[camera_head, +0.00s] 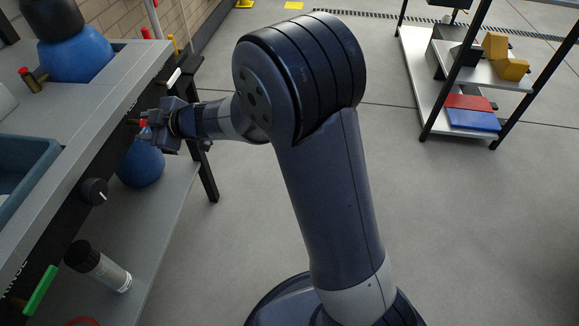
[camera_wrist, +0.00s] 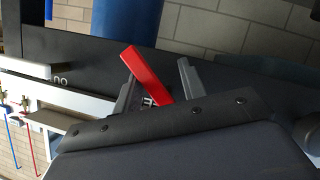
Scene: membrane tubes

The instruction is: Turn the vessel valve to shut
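A red lever handle (camera_wrist: 148,75) stands out from the dark panel along the bench's front; I take it for the vessel valve. In the wrist view it lies tilted between the two fingers of my gripper (camera_wrist: 158,88), with a visible gap to the right finger. The left finger is close to its lower part, and I cannot tell whether they touch. The lever's base is hidden behind my gripper. In the head view my gripper (camera_head: 148,128) is at the bench's front edge, with a bit of red (camera_head: 143,123) showing at its tips.
A green lever (camera_head: 41,291) and a black knob (camera_head: 94,191) are on the same panel, nearer. A white lever (camera_head: 174,77) lies beyond my gripper. A blue vessel (camera_head: 142,165) sits beneath the bench, another (camera_head: 78,55) on top. The floor to the right is clear up to a shelf rack (camera_head: 430,105).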

